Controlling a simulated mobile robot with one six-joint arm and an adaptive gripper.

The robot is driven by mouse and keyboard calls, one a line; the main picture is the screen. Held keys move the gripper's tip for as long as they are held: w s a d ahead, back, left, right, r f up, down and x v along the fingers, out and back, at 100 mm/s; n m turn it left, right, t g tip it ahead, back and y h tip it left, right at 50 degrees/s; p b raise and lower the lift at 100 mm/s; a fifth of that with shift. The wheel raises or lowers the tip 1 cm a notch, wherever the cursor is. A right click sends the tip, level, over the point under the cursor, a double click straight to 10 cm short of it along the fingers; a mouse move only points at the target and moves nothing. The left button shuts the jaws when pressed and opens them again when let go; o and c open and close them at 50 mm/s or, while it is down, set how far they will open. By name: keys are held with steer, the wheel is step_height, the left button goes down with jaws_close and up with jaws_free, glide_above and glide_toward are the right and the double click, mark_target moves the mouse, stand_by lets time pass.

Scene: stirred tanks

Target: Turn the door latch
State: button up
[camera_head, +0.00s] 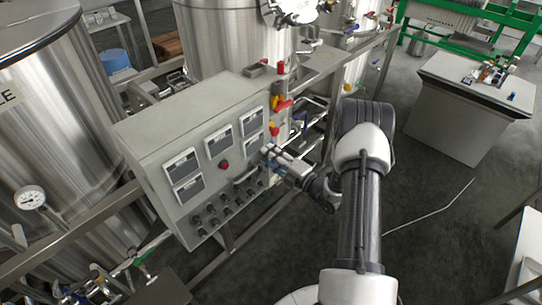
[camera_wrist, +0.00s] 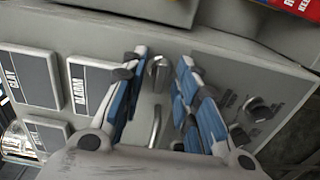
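The grey control cabinet (camera_head: 213,140) stands left of my arm in the head view. In the wrist view, a small metal latch-like knob (camera_wrist: 158,72) sits on the cabinet's face between my fingertips. A curved metal handle (camera_wrist: 155,126) is just below it, also between the fingers. My gripper (camera_wrist: 164,60) is open, with blue-padded fingers on either side of the knob. A narrow gap seems to show on both sides; I cannot tell its depth. In the head view my gripper (camera_head: 267,153) is at the cabinet's right front, hiding the knob.
A red button (camera_head: 225,165) is on the cabinet front. Steel tanks (camera_head: 70,120) stand behind and left.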

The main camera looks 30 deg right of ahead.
steer(key=v, duration=1.2)
steer(key=shift+r, duration=0.1)
